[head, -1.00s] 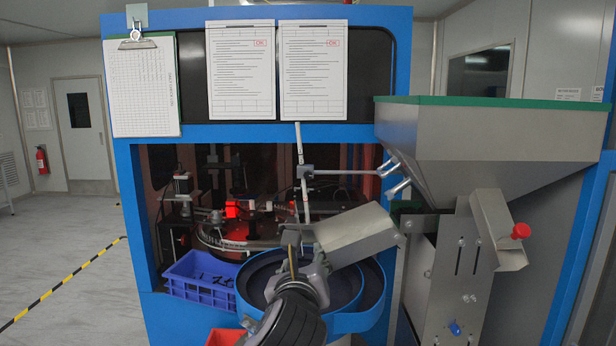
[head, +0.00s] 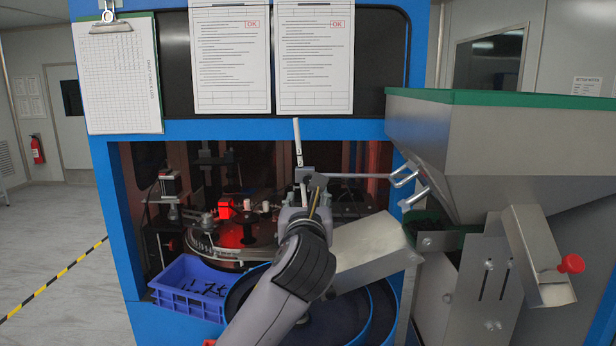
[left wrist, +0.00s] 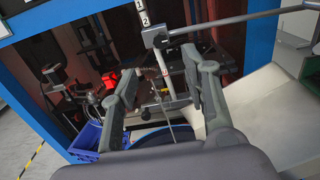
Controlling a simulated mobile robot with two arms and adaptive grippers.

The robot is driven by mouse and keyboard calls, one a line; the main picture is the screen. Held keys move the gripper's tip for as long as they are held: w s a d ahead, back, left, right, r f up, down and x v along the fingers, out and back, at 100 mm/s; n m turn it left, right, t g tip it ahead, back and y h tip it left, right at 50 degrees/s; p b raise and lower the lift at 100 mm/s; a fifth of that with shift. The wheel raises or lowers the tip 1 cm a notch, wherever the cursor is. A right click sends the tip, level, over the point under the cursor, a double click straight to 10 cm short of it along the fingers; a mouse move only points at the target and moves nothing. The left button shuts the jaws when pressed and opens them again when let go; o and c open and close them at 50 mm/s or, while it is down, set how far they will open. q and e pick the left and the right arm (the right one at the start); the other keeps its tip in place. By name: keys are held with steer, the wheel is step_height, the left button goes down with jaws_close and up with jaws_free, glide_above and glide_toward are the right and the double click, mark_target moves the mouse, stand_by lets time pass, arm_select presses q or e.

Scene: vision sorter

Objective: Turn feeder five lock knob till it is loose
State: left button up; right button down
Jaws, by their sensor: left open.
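My left gripper (head: 305,198) is open in front of the upright white post and its grey clamp block (head: 304,176). A small dark knob-like part (head: 318,181) shows beside the block. In the left wrist view, my open fingers (left wrist: 160,68) stand either side of the post, with the clamp block (left wrist: 155,38) just above the tips; I cannot tell whether they touch. A thin rod (left wrist: 172,128) shows between the fingers. No label shows which knob belongs to feeder five. My right gripper is out of view.
A steel hopper (head: 510,150) with a green rim fills the right. A horizontal rod (head: 350,177) runs from the clamp toward it. A steel chute (head: 370,253) lies right of my arm, above a blue bowl (head: 380,310). A blue crate (head: 190,308) sits at the left.

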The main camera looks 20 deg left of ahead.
arm_select(q)
steer(key=p, duration=0.1)
glide_toward(308, 181)
steer(key=p+x, duration=0.2)
steer(key=x, duration=0.5)
steer(key=shift+r, duration=0.15)
steer(key=shift+w+a+p, duration=0.15)
steer(key=shift+w+p, duration=0.25)
steer(key=shift+w, duration=0.4)
steer(key=shift+c, duration=1.4)
jaws_close()
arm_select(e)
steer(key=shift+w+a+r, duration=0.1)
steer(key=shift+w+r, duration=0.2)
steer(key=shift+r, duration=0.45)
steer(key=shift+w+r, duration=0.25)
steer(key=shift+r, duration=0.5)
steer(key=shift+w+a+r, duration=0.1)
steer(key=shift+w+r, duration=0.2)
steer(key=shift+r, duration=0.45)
